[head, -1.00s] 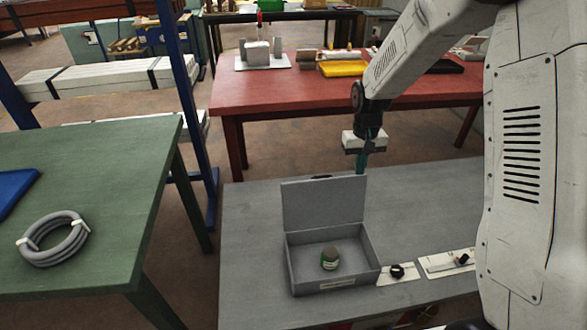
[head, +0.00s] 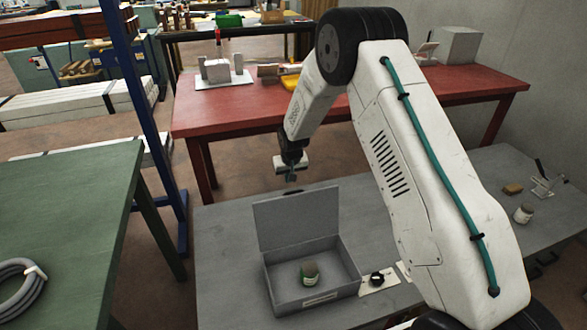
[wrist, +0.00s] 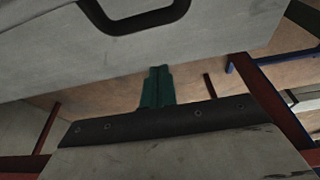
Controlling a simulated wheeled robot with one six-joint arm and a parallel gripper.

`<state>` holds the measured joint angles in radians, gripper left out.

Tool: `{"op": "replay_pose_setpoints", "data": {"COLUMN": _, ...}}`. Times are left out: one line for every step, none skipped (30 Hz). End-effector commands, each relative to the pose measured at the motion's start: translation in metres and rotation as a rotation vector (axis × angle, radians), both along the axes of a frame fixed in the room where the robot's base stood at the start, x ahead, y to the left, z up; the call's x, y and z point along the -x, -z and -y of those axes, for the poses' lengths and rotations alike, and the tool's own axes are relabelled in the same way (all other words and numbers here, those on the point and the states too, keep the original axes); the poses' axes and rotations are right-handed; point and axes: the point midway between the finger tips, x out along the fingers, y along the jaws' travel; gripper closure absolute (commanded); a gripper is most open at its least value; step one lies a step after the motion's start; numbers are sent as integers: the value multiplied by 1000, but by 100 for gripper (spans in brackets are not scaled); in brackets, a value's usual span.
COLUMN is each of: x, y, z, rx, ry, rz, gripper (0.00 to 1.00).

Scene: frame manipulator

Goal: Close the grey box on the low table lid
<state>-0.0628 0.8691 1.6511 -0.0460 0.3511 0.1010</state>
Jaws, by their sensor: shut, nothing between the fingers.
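The grey box (head: 318,302) stands on the low grey table (head: 225,262) with its lid (head: 297,220) open and roughly upright at the far side. A green-labelled jar (head: 309,272) is inside the box. My gripper (head: 291,177), with teal fingers, is above the lid's top edge in the head view and appears to be behind the lid. The fingers are together and empty, and also show in the wrist view (wrist: 157,90). There a grey panel with a black handle (wrist: 137,18), apparently the lid, fills the top. I cannot tell whether the fingers touch it.
A black round part on a white plate (head: 378,279) lies right of the box. A small jar (head: 523,213) and a brown block (head: 512,188) are at the table's right. A red table (head: 235,112) stands behind, a green table (head: 60,215) at left.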

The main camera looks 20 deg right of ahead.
Motion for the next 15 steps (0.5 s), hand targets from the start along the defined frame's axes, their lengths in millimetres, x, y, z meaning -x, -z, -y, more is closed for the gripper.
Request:
{"op": "replay_pose_setpoints", "data": {"x": -2, "y": 10, "z": 0, "rx": 0, "ry": 0, "rz": -2, "gripper": 100}}
{"op": "replay_pose_setpoints", "data": {"x": -3, "y": 14, "z": 1, "rx": 0, "ry": 1, "rz": -1, "gripper": 100}}
{"op": "replay_pose_setpoints", "data": {"x": 6, "y": 9, "z": 1, "rx": 0, "ry": 1, "rz": 0, "gripper": 100}}
{"op": "replay_pose_setpoints", "data": {"x": 11, "y": 8, "z": 1, "rx": 0, "ry": 0, "rz": 0, "gripper": 100}}
{"op": "replay_pose_setpoints", "data": {"x": 15, "y": 8, "z": 1, "rx": 0, "ry": 0, "rz": 0, "gripper": 100}}
{"op": "replay_pose_setpoints", "data": {"x": 20, "y": 7, "z": 1, "rx": 0, "ry": 0, "rz": 1, "gripper": 100}}
{"op": "replay_pose_setpoints", "data": {"x": 24, "y": 8, "z": 1, "rx": 1, "ry": 0, "rz": -1, "gripper": 100}}
{"op": "replay_pose_setpoints", "data": {"x": 27, "y": 7, "z": 2, "rx": 1, "ry": 0, "rz": -1, "gripper": 100}}
{"op": "replay_pose_setpoints", "data": {"x": 30, "y": 7, "z": 2, "rx": 1, "ry": 0, "rz": -1, "gripper": 100}}
{"op": "replay_pose_setpoints", "data": {"x": 32, "y": 7, "z": 2, "rx": 1, "ry": 1, "rz": 0, "gripper": 100}}
{"op": "replay_pose_setpoints", "data": {"x": 34, "y": 7, "z": 3, "rx": 1, "ry": 1, "rz": 1, "gripper": 100}}
{"op": "replay_pose_setpoints", "data": {"x": 35, "y": 6, "z": 3, "rx": 0, "ry": 2, "rz": 1, "gripper": 100}}
{"op": "replay_pose_setpoints", "data": {"x": 36, "y": 6, "z": 3, "rx": 0, "ry": 2, "rz": 1, "gripper": 100}}
{"op": "replay_pose_setpoints", "data": {"x": 37, "y": 6, "z": 4, "rx": 0, "ry": 3, "rz": 1, "gripper": 100}}
{"op": "replay_pose_setpoints", "data": {"x": 37, "y": 7, "z": 4, "rx": 0, "ry": 3, "rz": 0, "gripper": 100}}
